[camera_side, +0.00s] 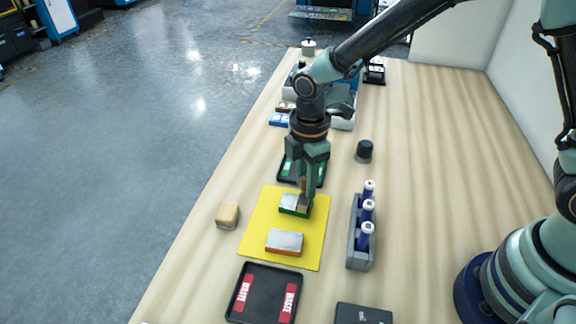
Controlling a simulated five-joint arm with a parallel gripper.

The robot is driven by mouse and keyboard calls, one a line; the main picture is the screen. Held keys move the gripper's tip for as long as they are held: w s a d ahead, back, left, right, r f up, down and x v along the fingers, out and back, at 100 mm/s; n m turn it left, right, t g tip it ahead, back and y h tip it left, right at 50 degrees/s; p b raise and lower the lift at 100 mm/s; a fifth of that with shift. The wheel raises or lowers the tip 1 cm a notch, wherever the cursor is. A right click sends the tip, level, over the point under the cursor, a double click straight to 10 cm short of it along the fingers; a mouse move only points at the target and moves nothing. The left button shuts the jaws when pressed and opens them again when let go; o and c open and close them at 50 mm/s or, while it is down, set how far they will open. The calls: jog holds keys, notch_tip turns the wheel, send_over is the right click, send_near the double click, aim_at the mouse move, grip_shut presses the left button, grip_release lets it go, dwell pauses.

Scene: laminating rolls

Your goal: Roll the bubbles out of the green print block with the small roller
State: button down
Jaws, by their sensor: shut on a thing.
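The green print block (288,208) lies on the far part of the yellow mat (258,222), with a pale silvery top. My gripper (306,182) points down over its right side. It is shut on a narrow brownish piece, which looks like the handle of the small roller (304,203). The low end of that tool is at the block's top right; I cannot tell whether it touches. The gripper and tool hide part of the block. Bubbles are too small to make out. An orange-sided block (284,241) with a silvery top lies nearer on the same mat.
A black tray with red waste labels (264,299) is in front of the mat. A black tray with green labels (287,168) lies behind. A grey rack (358,258) of blue, white-topped items stands right. A tan block (228,213) is left. A black cylinder (364,151) stands back right.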

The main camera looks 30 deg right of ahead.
jog(key=shift+w+a, duration=1.4)
jog(key=shift+w, duration=0.15)
jog(key=shift+s+d, duration=0.35)
jog(key=shift+s, duration=0.05)
jog(key=shift+s+d, duration=0.1)
jog(key=shift+s+d, duration=1)
jog(key=shift+s, duration=0.15)
jog(key=shift+w+a, duration=1.45)
jog(key=shift+w, duration=0.2)
jog(key=shift+s+d, duration=1.5)
jog(key=shift+s, duration=0.15)
jog(key=shift+r, duration=3.05)
